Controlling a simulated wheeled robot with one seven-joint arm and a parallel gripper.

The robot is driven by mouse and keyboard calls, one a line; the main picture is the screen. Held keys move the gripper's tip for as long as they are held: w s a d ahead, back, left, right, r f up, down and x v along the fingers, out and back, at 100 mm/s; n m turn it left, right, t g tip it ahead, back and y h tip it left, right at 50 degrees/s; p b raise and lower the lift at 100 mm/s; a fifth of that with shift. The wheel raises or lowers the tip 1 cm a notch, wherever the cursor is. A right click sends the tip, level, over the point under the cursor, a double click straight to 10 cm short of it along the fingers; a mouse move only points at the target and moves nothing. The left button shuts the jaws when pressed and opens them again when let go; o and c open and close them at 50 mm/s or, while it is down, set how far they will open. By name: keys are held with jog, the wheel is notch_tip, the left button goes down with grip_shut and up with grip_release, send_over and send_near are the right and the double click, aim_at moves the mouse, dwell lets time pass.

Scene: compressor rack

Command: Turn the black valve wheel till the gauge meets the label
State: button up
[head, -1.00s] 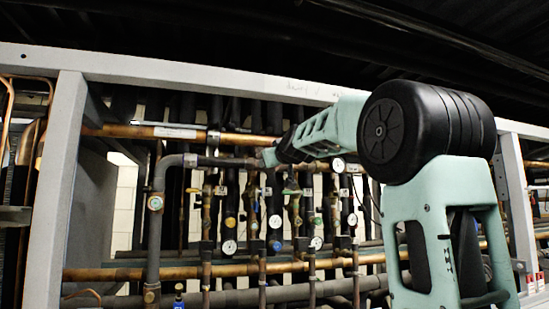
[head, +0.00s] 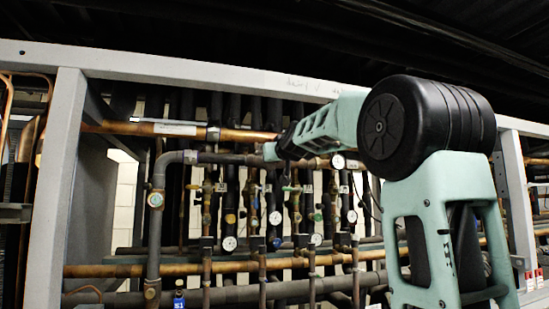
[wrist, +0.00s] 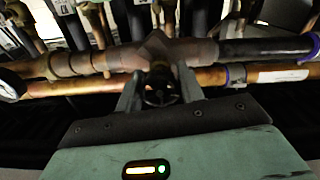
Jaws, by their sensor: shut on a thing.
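The black valve wheel (wrist: 160,90) sits in front of the pipes in the wrist view. My gripper (wrist: 160,92) is shut on it, one finger on each side. In the head view my gripper (head: 272,151) reaches the upper copper pipe, and the wheel cannot be made out there. A round white-faced gauge (wrist: 10,85) is cut by the left edge of the wrist view, and its dial is unreadable. Another gauge (head: 338,161) shows right of my gripper in the head view. A white label (wrist: 283,76) is on the copper pipe; I cannot tell whether it is the task's label.
A dark pipe (wrist: 265,47) runs beside the copper pipe (wrist: 215,76). Several vertical pipes, small valves and gauges (head: 230,243) crowd the rack below my gripper. A grey frame post (head: 60,170) and top beam (head: 200,75) border the rack.

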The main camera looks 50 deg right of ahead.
jog(key=shift+m, duration=2)
jog(key=o, duration=1)
jog(key=b+v, duration=1.4)
jog(key=v, duration=0.3)
jog(key=shift+s, duration=0.25)
